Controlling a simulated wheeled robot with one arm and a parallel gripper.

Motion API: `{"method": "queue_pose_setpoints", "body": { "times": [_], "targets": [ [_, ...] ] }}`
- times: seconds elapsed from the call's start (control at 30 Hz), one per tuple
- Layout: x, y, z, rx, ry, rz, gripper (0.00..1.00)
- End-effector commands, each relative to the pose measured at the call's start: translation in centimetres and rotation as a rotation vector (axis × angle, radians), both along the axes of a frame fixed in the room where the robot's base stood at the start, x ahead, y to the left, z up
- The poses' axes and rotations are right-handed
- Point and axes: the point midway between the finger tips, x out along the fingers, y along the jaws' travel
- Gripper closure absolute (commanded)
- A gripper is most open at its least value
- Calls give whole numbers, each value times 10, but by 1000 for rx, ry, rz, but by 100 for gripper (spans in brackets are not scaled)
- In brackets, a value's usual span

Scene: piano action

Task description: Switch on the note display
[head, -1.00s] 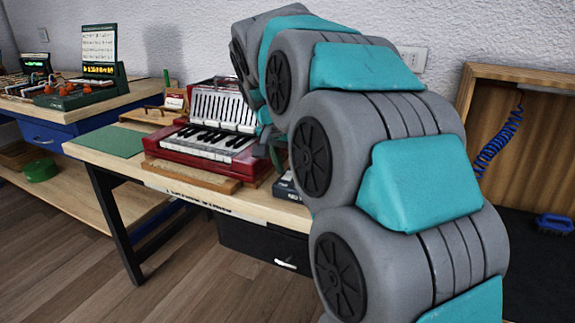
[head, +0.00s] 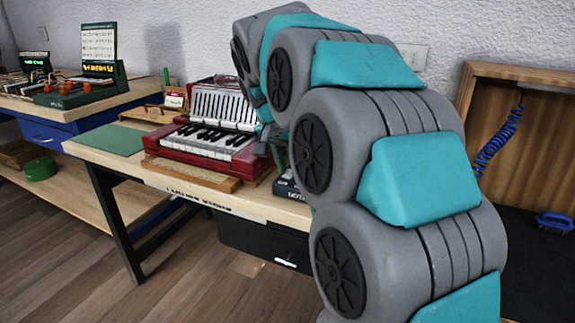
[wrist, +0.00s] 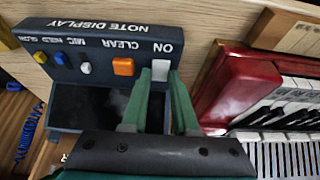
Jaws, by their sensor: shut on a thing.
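The note display (wrist: 95,37) is a dark box at the upper left of the wrist view, its lettering upside down. A white piece (wrist: 161,70) sits at its ON label, beside an orange one (wrist: 123,67) at CLEAR. My gripper (wrist: 161,76) has its two green fingers on either side of the white ON piece and is shut on it. Whether the piece has shifted cannot be told. In the head view, part of the box (head: 287,188) shows at the bench edge, mostly hidden by my arm, as is my gripper.
A red keyboard instrument (head: 205,148) stands close beside the box on the wooden bench. It fills the right of the wrist view (wrist: 238,88). A green mat (head: 106,140) lies further left. A wooden cabinet with a blue coiled cord (head: 500,140) stands at the right.

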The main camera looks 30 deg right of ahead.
Motion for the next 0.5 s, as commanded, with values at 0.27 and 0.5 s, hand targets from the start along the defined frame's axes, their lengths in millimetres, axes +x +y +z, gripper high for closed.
{"method": "queue_pose_setpoints", "body": {
  "times": [0.27, 0.5],
  "targets": [
    [6, -4, 1, 91, 64, -2, 100],
    [8, -7, 1, 190, 143, -2, 100]
  ]
}}
